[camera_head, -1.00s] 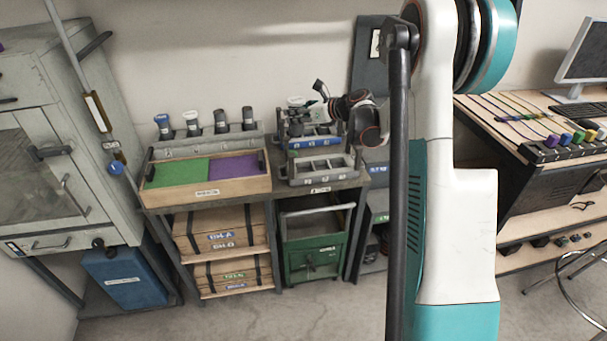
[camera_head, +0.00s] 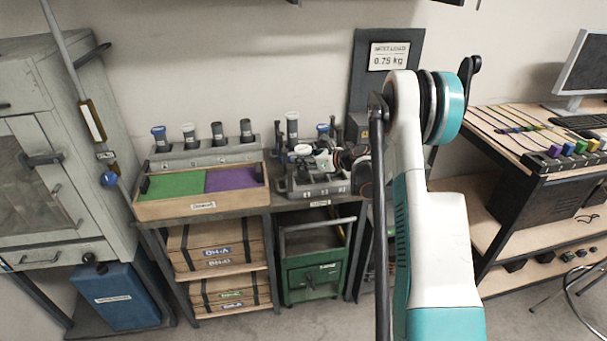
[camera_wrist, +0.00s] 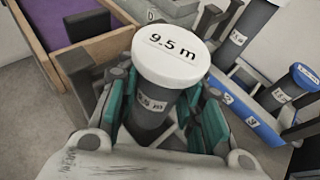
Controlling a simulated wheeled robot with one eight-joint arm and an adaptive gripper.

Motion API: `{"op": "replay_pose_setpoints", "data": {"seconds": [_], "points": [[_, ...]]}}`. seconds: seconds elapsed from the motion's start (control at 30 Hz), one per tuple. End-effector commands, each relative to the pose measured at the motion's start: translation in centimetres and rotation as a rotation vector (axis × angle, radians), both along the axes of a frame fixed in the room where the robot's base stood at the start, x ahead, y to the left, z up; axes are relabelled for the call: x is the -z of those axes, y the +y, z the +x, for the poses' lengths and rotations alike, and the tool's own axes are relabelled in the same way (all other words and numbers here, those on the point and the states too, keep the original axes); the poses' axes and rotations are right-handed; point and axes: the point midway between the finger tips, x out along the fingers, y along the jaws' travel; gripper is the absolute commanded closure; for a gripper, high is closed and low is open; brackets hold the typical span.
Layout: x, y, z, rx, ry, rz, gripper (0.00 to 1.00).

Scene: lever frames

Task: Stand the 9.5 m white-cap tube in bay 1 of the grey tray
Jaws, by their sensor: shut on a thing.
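My gripper (camera_wrist: 158,115) is shut on the 9.5 m white-cap tube (camera_wrist: 150,112), which has a dark body and a white cap printed "9.5 m". In the head view the tube's white cap (camera_head: 302,149) shows at my gripper (camera_head: 308,160), over the left part of the grey tray (camera_head: 322,190). The tray stands at the front right of the bench and has several bays. My gripper covers part of the tray. The tube's lower end is hidden, so I cannot tell whether it is inside a bay.
Behind the tray, a blue rack (camera_wrist: 247,118) holds another white-cap tube (camera_wrist: 238,45) and a blue-cap tube (camera_wrist: 290,85). To the left is a wooden box (camera_head: 200,207) with green and purple halves. Behind that, a grey rack (camera_head: 203,157) holds several capped tubes.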

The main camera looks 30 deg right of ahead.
Motion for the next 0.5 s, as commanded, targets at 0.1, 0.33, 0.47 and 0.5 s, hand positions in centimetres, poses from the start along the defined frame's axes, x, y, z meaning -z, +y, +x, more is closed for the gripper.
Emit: {"op": "replay_pose_setpoints", "data": {"seconds": [0.1,0.33,0.47,0.5], "points": [[0.6,0.0,0.0,0.000,0.000,0.000,0.97],[3.7,0.0,0.0,0.000,0.000,0.000,0.97],[4.6,0.0,0.0,0.000,-0.001,0.000,0.97],[4.6,0.0,0.0,0.000,-0.001,0.000,0.97]]}}
